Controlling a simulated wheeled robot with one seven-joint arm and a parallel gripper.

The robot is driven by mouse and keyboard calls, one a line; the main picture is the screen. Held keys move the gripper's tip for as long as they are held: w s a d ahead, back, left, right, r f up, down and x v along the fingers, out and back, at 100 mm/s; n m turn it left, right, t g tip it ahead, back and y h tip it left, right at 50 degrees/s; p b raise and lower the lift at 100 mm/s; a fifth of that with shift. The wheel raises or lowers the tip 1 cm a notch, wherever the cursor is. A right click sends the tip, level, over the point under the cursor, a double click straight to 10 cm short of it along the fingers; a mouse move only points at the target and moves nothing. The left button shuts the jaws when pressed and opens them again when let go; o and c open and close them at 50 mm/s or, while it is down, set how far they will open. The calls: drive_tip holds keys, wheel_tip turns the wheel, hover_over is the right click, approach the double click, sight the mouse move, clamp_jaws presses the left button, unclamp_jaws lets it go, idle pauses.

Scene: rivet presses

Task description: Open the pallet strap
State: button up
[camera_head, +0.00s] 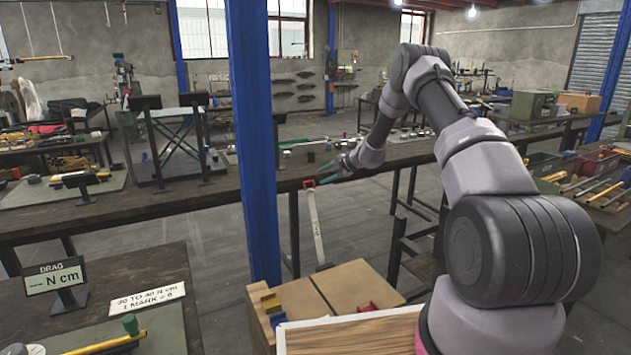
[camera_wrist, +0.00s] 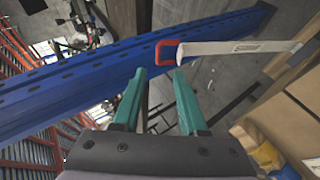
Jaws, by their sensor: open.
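The pallet strap (camera_head: 316,226) is a pale band that rises from beside the cardboard boxes to a red loop (camera_head: 309,184) at its upper end. In the wrist view the strap (camera_wrist: 235,47) runs across the upper right, with the red loop (camera_wrist: 169,53) at its left end. My gripper (camera_head: 326,172) has green fingers and is close to the loop, on its right in the head view. In the wrist view my gripper (camera_wrist: 159,74) is open and empty, with the loop just beyond the fingertips. I cannot tell whether a finger touches the loop.
A blue post (camera_head: 255,140) stands left of the strap and crosses the wrist view (camera_wrist: 80,75). Cardboard boxes (camera_head: 345,285) stand below the strap. A long dark workbench (camera_head: 220,190) runs behind it. A drag display (camera_head: 55,279) stands at lower left.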

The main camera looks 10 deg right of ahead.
drive_tip(key=shift+v, duration=1.6)
drive_tip(key=s+a+r+n+g+h, duration=0.1)
drive_tip(key=s+a+r+n, duration=0.1)
drive_tip(key=s+r+n, duration=1.05)
drive_tip(key=s+a+r+n+g, duration=0.1)
drive_tip(key=s+a+r+n, duration=0.1)
drive_tip(key=s+r+n, duration=1.1)
drive_tip(key=s+d+r+n+h, duration=0.1)
drive_tip(key=s+d+r+n, duration=0.1)
drive_tip(key=s+n, duration=0.4)
drive_tip(key=s+d+r+n+h, duration=0.2)
drive_tip(key=s+n, duration=0.4)
drive_tip(key=s, duration=0.6)
drive_tip(key=s+d+r+n+t+h, duration=0.1)
drive_tip(key=s+r+n, duration=0.3)
drive_tip(key=s, duration=0.5)
drive_tip(key=shift+s+d+n+h, duration=0.3)
drive_tip(key=shift+d+n+h, duration=0.35)
drive_tip(key=shift+n, duration=0.6)
drive_tip(key=shift+d, duration=0.1)
